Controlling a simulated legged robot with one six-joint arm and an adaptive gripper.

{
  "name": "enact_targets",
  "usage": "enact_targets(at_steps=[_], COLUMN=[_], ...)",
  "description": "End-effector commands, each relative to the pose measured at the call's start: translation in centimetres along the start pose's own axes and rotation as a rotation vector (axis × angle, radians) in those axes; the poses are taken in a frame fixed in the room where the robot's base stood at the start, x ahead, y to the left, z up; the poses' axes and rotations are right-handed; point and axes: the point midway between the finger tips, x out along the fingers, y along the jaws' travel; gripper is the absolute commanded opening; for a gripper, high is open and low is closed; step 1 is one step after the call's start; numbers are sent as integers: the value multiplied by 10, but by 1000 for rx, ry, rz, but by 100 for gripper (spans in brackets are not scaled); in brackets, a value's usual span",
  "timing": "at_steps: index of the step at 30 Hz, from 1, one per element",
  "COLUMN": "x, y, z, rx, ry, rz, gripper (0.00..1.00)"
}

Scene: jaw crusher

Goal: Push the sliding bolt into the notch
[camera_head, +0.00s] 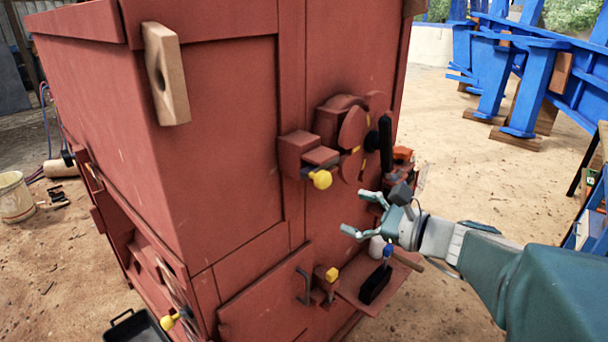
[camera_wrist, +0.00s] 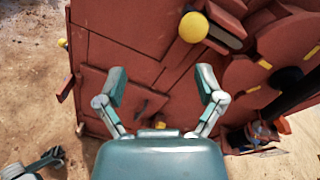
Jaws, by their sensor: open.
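A yellow knob (camera_head: 320,179) sits at the end of a bolt in a red block (camera_head: 297,155) on the red machine's front face; the knob also shows in the wrist view (camera_wrist: 193,27). A second yellow knob (camera_head: 331,274) is on a latch beside the lower door. I cannot tell which is the sliding bolt, and no notch is clearly visible. My gripper (camera_head: 360,213) is open and empty, apart from both knobs, to the right of and below the upper one. In the wrist view its spread fingers (camera_wrist: 162,82) lie below that knob.
Round red discs with a black handle (camera_head: 386,145) stick out right of the upper block. A small red shelf (camera_head: 350,290) below my gripper holds a brush (camera_head: 375,284) and other items. Sandy ground at right is open, with blue frames (camera_head: 490,85) behind.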

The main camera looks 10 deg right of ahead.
Motion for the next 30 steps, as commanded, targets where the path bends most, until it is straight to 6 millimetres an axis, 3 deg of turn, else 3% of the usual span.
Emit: enact_targets(at_steps=[3,8,24,30], x=[-8,-6,80,96], y=[-26,-34,-44,-46], z=[-6,-6,0,1], rx=[86,111,106,106], ry=[-45,-64,-63,-62], rz=[-99,-130,-123,-126], gripper=[87,87,87,87])
